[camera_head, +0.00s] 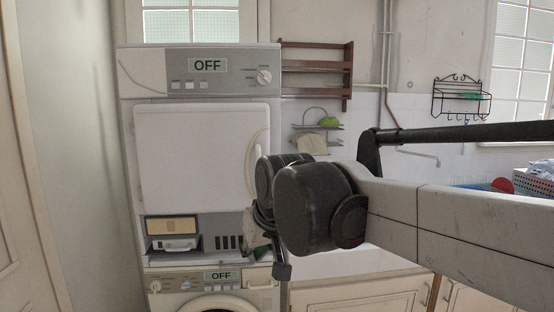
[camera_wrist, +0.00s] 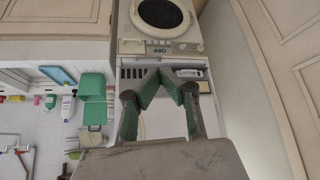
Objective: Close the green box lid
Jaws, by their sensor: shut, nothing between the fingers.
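A green box (camera_wrist: 95,113) stands on the white counter, left of my gripper in the wrist view. In the head view my arm's dark wrist hides most of the gripper, and I cannot make out the green box there.
The white dryer (camera_head: 190,140) stands on the washer (camera_head: 210,290), beside my arm. In the wrist view, a blue tray (camera_wrist: 57,75) and several bottles lie left of the box. A red-brown wall rack (camera_head: 318,70) hangs behind. A blank wall lies at the head view's left.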

